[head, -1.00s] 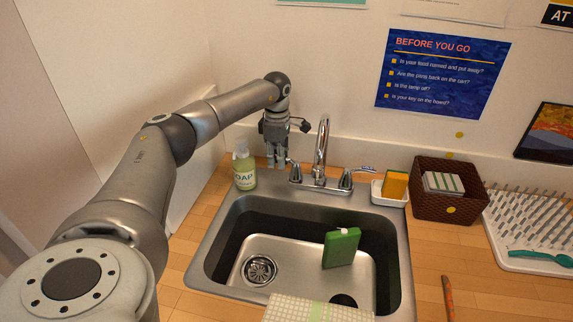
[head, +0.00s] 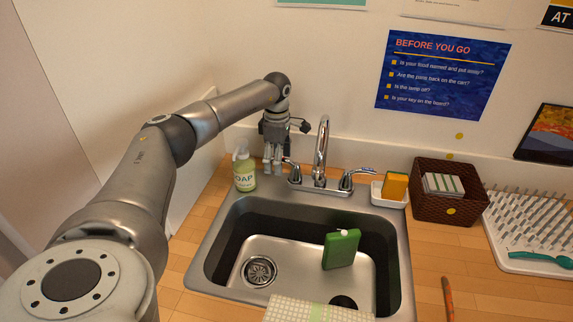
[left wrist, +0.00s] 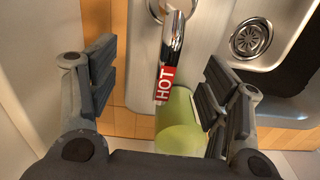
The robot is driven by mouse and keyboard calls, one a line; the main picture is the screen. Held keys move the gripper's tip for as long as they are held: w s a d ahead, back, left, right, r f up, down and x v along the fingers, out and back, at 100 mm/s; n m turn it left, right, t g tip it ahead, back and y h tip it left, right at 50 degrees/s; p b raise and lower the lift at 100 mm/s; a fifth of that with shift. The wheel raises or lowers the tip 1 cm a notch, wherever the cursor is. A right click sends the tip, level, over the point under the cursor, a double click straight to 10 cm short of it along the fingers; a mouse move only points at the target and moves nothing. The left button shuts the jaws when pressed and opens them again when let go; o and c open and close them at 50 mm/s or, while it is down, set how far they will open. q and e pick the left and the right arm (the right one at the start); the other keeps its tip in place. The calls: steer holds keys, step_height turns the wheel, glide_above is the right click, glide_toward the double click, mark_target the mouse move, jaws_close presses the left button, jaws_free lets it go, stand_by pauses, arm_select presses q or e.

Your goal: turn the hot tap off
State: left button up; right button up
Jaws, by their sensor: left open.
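The hot tap lever (head: 290,163) is at the left of the chrome faucet (head: 321,150). In the left wrist view the chrome lever (left wrist: 172,45) carries a red HOT label at its end, which points toward my gripper. The cold lever (head: 350,178) is on the faucet's right. Whether water runs is hard to tell.
The sink (head: 225,215) holds a green container (head: 341,249). A sponge dish (head: 388,197) and brown basket (head: 425,207) stand right. The wall is close behind.

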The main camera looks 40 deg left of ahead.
arm_select(q)
step_height(320, 180, up, 7)
steer(key=p, duration=0.5)
steer(key=shift+f, duration=0.1)
stand_by(0.3)
